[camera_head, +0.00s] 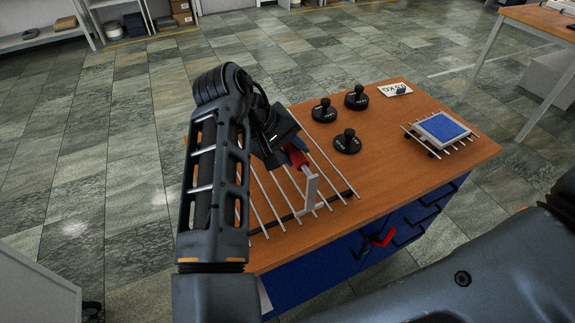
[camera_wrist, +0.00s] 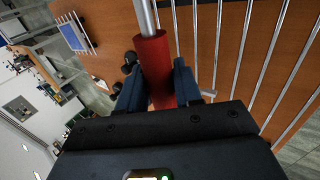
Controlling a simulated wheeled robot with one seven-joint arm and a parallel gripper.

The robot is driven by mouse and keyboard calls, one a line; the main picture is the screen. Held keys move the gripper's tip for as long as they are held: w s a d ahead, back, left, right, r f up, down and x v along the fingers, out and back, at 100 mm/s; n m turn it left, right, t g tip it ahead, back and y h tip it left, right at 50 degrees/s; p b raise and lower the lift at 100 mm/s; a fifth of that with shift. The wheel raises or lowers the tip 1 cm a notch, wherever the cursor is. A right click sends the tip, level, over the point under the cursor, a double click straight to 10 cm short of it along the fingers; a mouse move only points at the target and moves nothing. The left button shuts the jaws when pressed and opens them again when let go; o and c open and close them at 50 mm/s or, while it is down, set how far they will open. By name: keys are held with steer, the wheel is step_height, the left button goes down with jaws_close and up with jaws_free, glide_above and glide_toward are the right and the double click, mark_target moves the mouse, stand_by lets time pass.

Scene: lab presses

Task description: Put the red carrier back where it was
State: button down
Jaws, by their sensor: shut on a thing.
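The red carrier shows as a red grip (camera_head: 296,156) with a metal rod in the head view. A pale grey upright piece (camera_head: 311,190) is near the rod's lower end; I cannot tell whether they are joined. In the wrist view the red grip (camera_wrist: 155,70) is a cylinder with the rod running up from it. My gripper (camera_wrist: 158,92) is shut on the red grip, one dark finger on each side. In the head view my gripper (camera_head: 288,148) is over a rack of parallel metal rods (camera_head: 335,170) on the wooden table. Whether the carrier touches the rack is unclear.
Several black knobbed weights (camera_head: 348,142) and a white sign (camera_head: 395,89) stand on the wooden tabletop (camera_head: 400,150). A smaller rod rack with a blue pad (camera_head: 442,127) is at the right. A red object (camera_head: 382,238) shows at the blue cabinet front.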

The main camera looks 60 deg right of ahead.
steer(key=shift+w+a+f, duration=0.3)
steer(key=shift+w+a, duration=0.05)
steer(key=shift+f, duration=1.95)
steer(key=shift+f, duration=0.15)
steer(key=c, duration=0.8)
jaws_free()
steer(key=shift+o, duration=0.2)
steer(key=v, duration=1.2)
